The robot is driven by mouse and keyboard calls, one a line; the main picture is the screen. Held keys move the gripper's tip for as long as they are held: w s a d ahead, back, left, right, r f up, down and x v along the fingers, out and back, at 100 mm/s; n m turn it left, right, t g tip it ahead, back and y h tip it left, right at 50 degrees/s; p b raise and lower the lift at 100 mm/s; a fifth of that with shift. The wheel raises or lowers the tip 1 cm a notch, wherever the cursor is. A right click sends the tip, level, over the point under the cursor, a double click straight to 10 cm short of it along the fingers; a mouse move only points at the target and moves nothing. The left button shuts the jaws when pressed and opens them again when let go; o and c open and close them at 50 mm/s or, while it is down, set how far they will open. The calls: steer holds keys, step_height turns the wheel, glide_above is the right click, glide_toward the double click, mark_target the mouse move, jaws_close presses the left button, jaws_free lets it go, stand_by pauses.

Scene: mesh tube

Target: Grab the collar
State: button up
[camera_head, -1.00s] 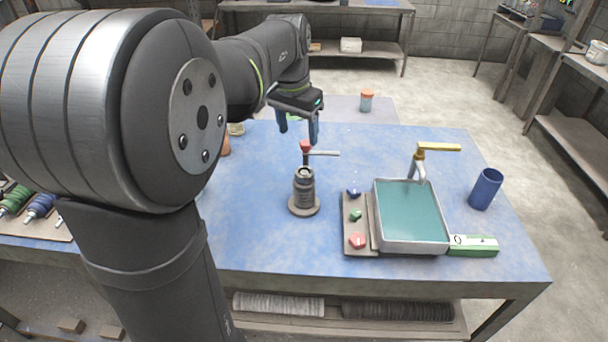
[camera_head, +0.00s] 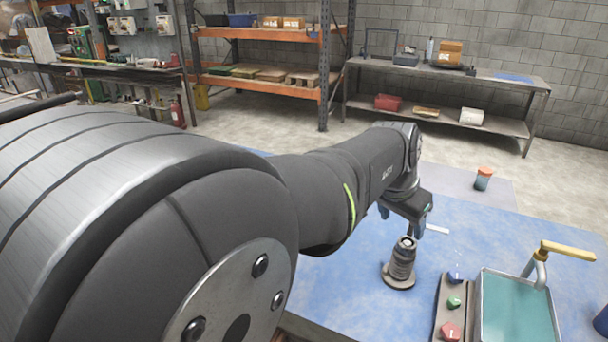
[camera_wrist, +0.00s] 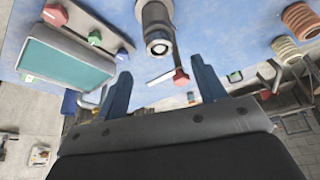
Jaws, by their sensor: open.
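A dark ribbed cylinder (camera_head: 402,262) stands upright on a round base on the blue table. Its open end with a pale ring (camera_wrist: 158,46) faces the wrist camera. I cannot tell for sure which part is the collar. My gripper (camera_head: 401,220) is just behind and above the cylinder in the head view. A red knob (camera_wrist: 181,77) with a white rod (camera_wrist: 160,78) shows close to the right finger; the head view shows only the rod (camera_head: 437,229).
A teal-filled tray (camera_head: 515,308) with a yellow-handled tap (camera_head: 567,250) is right of the cylinder. A strip of coloured knobs (camera_head: 452,302) lies between them. An orange-topped jar (camera_head: 483,178) stands behind. Ribbed round objects (camera_wrist: 299,20) are at the wrist view's right.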

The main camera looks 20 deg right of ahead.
mark_target(407, 243)
steer(key=shift+d+x, duration=0.2)
steer(key=shift+x, duration=2.1)
steer(key=shift+d+x, duration=0.25)
steer(key=shift+x, duration=2.1)
steer(key=shift+r, duration=0.25)
steer(key=c, duration=1.1)
